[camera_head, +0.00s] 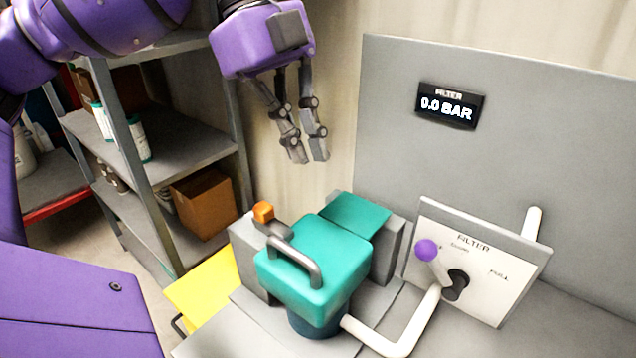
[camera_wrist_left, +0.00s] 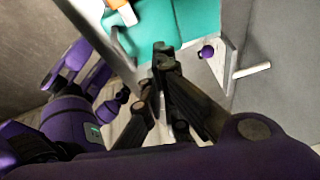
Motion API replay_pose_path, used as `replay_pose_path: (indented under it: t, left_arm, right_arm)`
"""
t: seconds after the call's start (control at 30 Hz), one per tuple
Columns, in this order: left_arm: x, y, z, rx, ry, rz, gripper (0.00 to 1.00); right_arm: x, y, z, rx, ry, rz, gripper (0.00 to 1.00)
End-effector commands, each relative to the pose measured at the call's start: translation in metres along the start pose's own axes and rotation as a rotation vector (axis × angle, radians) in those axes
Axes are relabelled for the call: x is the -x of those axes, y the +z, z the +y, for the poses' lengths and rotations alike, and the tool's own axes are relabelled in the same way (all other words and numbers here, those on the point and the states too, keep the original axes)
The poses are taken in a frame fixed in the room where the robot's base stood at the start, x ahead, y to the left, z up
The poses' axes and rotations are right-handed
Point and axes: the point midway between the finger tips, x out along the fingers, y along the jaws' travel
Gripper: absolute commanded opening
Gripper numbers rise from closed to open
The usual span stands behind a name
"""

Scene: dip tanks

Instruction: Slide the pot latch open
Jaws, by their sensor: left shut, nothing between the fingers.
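The pot (camera_head: 318,265) is a teal block-shaped housing with a grey bar handle (camera_head: 295,262) on top and a dark blue round base. The latch (camera_head: 263,212) shows as an orange knob on a grey piece at the pot's back left. In the left wrist view the orange knob (camera_wrist_left: 121,6) is cut by the top edge, beside the teal pot (camera_wrist_left: 185,25). My left gripper (camera_head: 308,160) hangs above and behind the pot, pointing down, apart from the latch. Its fingers are shut and empty; they also show in the left wrist view (camera_wrist_left: 162,58).
A white filter panel (camera_head: 480,260) with a purple-knobbed lever (camera_head: 427,250) stands right of the pot, with a white pipe (camera_head: 405,335) in front. A grey back panel (camera_head: 540,150) reads 0.0 BAR. Shelves with a cardboard box (camera_head: 203,200) stand left. Air above the pot is free.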

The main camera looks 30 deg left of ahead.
Motion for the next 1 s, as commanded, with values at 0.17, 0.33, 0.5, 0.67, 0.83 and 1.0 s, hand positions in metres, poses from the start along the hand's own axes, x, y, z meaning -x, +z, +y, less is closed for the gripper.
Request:
replay_pose_path:
  t: [0.17,0.33,0.5,0.67,0.83,1.0]
  left_arm:
    - [0.001,0.009,0.012,0.124,0.044,-0.042,0.00]
    - [0.001,0.009,0.011,0.145,0.044,-0.040,0.00]
    - [0.000,0.008,0.011,0.143,0.044,-0.039,0.00]
    - [-0.008,0.009,0.011,0.143,0.046,-0.038,0.00]
    - [-0.035,0.010,0.013,0.142,0.049,-0.038,0.00]
    - [-0.072,0.010,0.015,0.140,0.049,-0.035,0.00]
  right_arm:
    - [0.001,-0.003,0.000,0.000,0.001,0.005,0.40]
    - [0.004,0.017,0.004,0.004,0.006,-0.032,0.40]
    - [0.004,0.017,0.004,0.004,0.005,-0.034,0.40]
    - [0.000,0.005,0.002,0.004,0.002,-0.011,0.40]
    - [-0.001,0.005,0.001,0.004,0.001,-0.009,0.40]
    - [0.000,0.005,0.001,0.003,0.001,-0.009,0.40]
